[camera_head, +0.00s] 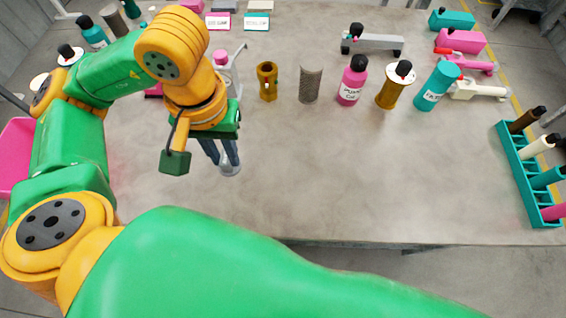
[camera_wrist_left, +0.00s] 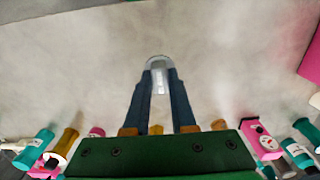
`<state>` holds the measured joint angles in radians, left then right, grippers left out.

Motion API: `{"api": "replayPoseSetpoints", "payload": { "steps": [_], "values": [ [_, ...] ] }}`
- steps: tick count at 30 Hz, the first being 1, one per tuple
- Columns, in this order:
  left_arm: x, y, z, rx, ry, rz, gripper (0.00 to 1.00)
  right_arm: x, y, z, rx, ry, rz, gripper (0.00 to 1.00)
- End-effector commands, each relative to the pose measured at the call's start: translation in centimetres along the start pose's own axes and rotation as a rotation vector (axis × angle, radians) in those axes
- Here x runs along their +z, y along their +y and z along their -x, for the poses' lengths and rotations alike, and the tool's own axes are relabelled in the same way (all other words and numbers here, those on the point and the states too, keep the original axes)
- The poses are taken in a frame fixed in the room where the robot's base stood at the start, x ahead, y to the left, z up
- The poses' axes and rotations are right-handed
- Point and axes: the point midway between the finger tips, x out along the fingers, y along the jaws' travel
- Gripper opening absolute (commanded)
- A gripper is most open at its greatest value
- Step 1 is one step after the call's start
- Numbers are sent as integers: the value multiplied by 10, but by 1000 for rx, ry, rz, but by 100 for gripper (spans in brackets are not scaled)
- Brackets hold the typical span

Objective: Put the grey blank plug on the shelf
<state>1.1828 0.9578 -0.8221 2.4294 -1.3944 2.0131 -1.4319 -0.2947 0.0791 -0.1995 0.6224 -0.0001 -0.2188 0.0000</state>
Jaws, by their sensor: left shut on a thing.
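My left gripper (camera_head: 223,158) points down over the left part of the grey table. Its dark fingers are shut on a pale grey, round-ended piece, taken to be the grey blank plug (camera_head: 230,169). In the left wrist view, the plug (camera_wrist_left: 158,62) shows between and just beyond the fingertips; its lower part is partly hidden by them. I cannot tell whether it touches the table. No shelf can be made out clearly in either view. My right gripper is not in view.
The table's front middle is clear.

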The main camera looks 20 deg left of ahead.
Motion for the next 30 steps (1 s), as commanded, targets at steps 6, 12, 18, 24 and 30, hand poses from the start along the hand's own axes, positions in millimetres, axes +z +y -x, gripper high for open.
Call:
{"api": "replayPoseSetpoints", "payload": {
  "steps": [6, 12, 18, 24, 30],
  "values": [
    [-40, 60, -26, 1, -13, -2, 0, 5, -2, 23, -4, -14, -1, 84],
    [-64, 89, -74, -3, -11, -3, 0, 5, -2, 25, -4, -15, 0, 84],
    [-71, 99, -102, -5, -12, -2, 0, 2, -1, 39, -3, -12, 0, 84],
    [-72, 99, -122, -1, -5, -5, 0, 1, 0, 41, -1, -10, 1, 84],
    [-73, 99, -124, -1, -4, -5, 0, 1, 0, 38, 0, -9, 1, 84]
  ]
}}
